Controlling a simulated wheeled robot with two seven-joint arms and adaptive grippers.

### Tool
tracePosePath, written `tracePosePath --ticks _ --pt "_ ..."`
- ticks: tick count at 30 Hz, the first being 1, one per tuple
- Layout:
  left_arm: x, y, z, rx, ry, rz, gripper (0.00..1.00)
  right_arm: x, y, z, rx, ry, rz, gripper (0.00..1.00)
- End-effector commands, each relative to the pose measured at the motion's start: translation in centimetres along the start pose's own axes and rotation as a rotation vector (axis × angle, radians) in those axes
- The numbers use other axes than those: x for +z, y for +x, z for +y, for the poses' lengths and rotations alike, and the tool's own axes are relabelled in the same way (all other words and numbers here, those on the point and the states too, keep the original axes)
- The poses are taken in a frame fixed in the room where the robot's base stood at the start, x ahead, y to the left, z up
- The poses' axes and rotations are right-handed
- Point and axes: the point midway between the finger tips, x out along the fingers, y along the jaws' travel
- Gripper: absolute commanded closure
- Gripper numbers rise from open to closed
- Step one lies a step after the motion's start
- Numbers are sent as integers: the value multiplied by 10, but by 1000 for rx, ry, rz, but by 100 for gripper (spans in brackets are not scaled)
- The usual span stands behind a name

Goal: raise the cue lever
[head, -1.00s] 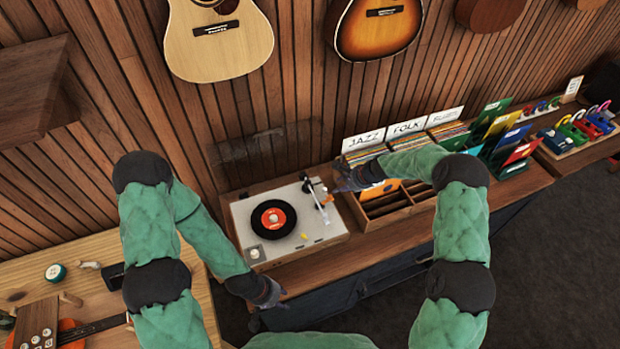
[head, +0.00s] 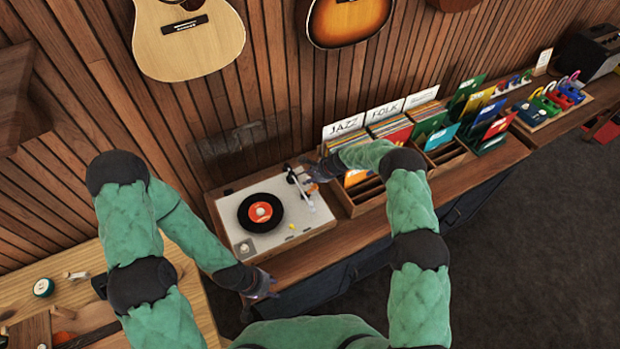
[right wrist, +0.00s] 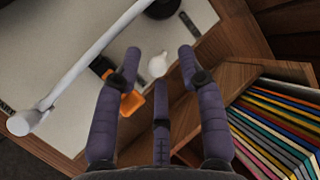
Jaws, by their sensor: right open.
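The turntable (head: 222,218) stands on the wooden counter with a black record (head: 261,212) with an orange label on it. Its white tonearm (head: 304,196) lies along the right side; in the right wrist view the tonearm (right wrist: 85,65) crosses the upper left. My right gripper (head: 312,168) is at the turntable's back right corner, beside the tonearm. In the right wrist view its open fingers (right wrist: 160,54) are on either side of a small white rounded piece (right wrist: 158,66), possibly the cue lever's tip. An orange and black part (right wrist: 126,101) is by the left finger. My left gripper (head: 262,286) hangs in front of the turntable; its jaws are unclear.
Record bins (head: 363,190) stand close to the right of the turntable, with record sleeves also in the right wrist view (right wrist: 275,130). Guitars (head: 190,40) hang on the slatted wall behind. A workbench (head: 60,265) is at the left.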

Motion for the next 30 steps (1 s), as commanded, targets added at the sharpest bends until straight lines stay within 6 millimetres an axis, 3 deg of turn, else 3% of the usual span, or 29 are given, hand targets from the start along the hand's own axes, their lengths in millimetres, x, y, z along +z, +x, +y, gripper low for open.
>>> tracePosePath --ticks 6,15,16,20,30 --pt "0 -1 0 0 0 0 60 0 12 0 0 -1 0 60" --pt "0 -1 0 0 0 0 60 0 13 0 0 -1 0 60" --pt "0 -1 0 0 0 0 60 0 13 0 0 -1 0 62" --pt "0 -1 0 0 0 0 60 0 13 0 0 -1 0 99" --pt "0 2 -1 0 0 0 60 1 14 -3 15 1 -2 100"
